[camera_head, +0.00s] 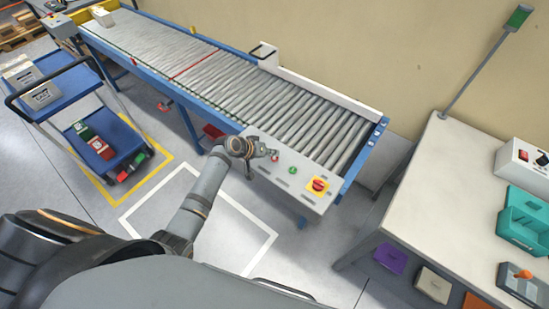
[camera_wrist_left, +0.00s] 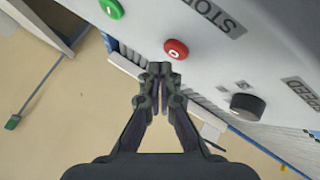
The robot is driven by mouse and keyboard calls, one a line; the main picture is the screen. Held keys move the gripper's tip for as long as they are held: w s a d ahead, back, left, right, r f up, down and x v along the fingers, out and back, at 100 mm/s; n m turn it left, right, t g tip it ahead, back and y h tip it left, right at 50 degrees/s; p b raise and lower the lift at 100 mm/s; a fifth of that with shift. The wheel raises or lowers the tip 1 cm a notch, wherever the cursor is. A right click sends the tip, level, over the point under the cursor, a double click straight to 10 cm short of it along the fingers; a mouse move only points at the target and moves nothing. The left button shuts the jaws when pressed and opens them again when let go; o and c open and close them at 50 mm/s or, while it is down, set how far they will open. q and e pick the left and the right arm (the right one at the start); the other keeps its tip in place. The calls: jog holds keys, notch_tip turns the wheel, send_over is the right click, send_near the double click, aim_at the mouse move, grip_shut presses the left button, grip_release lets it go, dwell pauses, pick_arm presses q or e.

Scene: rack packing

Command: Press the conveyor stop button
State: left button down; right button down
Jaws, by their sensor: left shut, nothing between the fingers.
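The red stop button (camera_wrist_left: 176,49), marked with an O, sits on the grey control panel (camera_wrist_left: 240,60) beside a STOP label in the left wrist view. In the head view the red button (camera_head: 275,158) shows small at my left gripper's tip. My left gripper (camera_head: 268,153) is shut and empty over the panel. In the left wrist view its fingertips (camera_wrist_left: 160,69) point at the panel, just beside the red button. A small gap shows in the picture; I cannot tell the depth. My right gripper is not in view.
A green button (camera_wrist_left: 111,8) and a black speed knob (camera_wrist_left: 247,106) flank the red button. A yellow-backed emergency button (camera_head: 318,185) is on the panel's right end. The roller conveyor (camera_head: 200,75) runs behind. A blue cart (camera_head: 55,88) stands left, a white table (camera_head: 450,190) right.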

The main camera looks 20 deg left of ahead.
aim_at(273, 159)
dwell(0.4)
pick_arm(q)
jog(key=shift+f, duration=0.4)
jog(key=shift+f+b, duration=0.4)
jog(key=shift+b, duration=0.15)
dwell(0.3)
dwell(0.3)
jog(key=shift+r+p, duration=0.8)
jog(key=shift+p, duration=0.05)
notch_tip(273, 159, up, 5)
jog(key=p, duration=0.5)
jog(key=shift+r, duration=0.1)
